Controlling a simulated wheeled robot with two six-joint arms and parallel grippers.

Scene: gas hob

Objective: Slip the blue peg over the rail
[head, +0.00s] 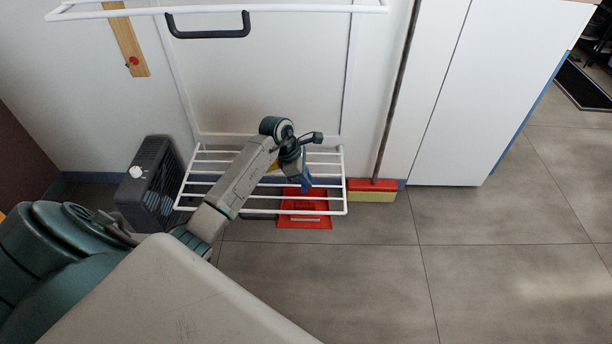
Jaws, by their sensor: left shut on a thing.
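My left gripper (304,170) is above the right part of the low white rack, shut on a small blue peg (307,183). The peg points down from the fingers; most of its upper part is hidden by the gripper. The white rack has several thin bars, and its front rail (325,212) runs along the near side. The peg appears over the bars, behind the front rail; I cannot tell whether it touches any bar. My right gripper is not in view.
A red dustpan (318,221) lies on the floor under the rack. A broom with a red and yellow head (371,191) leans at the right. A dark heater (142,190) stands left. Floor at right is clear.

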